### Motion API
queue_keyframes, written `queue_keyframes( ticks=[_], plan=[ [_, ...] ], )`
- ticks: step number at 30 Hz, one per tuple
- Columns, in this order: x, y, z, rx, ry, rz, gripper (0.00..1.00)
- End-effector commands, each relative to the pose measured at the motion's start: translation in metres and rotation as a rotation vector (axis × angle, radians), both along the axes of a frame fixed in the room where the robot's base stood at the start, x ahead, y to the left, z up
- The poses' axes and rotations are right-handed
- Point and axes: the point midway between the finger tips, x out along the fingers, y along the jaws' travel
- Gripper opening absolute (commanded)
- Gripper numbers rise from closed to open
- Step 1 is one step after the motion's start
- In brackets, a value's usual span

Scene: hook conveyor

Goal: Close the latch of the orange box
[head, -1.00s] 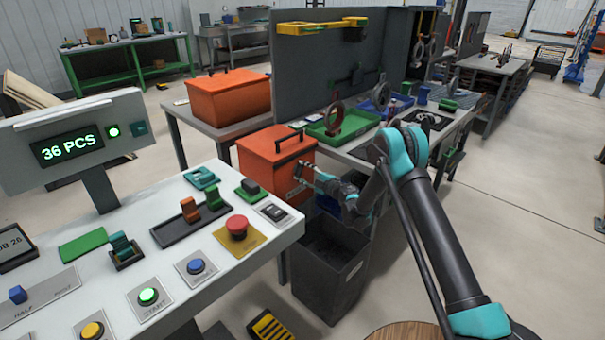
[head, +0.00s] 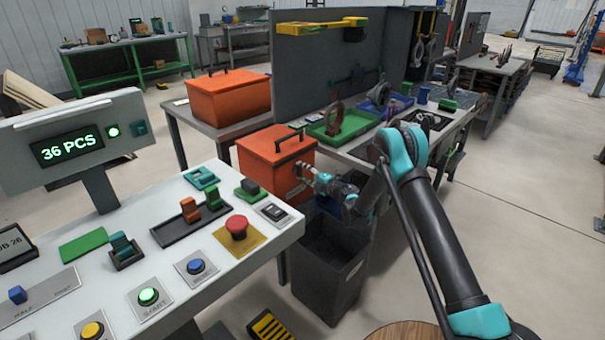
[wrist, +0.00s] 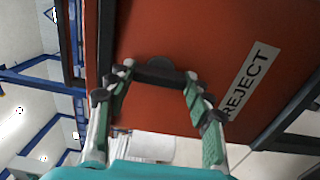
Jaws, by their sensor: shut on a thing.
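The orange box (head: 262,158) with a black handle on its lid stands on the end of the bench in the head view. Its lid looks down. In the wrist view the box's orange front (wrist: 210,35) carries a white REJECT label. A dark latch (wrist: 158,72) lies on that front between the two fingers. My gripper (head: 301,172) is at the box's right-hand face. In the wrist view my gripper (wrist: 158,80) has one finger on each side of the latch and is shut on it. Whether the latch is fastened I cannot tell.
A larger orange box (head: 222,100) stands on a table behind. A dark open bin (head: 325,270) stands on the floor below my gripper. A green tray (head: 330,133) lies on the bench to the right. The control console (head: 150,200) fills the left front.

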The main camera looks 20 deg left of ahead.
Motion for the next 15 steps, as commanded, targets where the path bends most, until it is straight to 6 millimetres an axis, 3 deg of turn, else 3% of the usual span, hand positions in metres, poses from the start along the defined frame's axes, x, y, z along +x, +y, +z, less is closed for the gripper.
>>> queue_keyframes(
  ticks=[8,9,13,15],
  plan=[
    [-0.0011,-0.0003,-0.0012,-0.003,-0.003,0.002,0.23],
    [-0.0011,-0.0003,-0.0012,-0.003,-0.003,0.002,0.55],
    [-0.0008,-0.0001,-0.0009,-0.002,-0.001,0.001,0.71],
    [-0.0006,-0.0001,-0.0007,-0.002,-0.001,0.001,0.72]
  ],
)
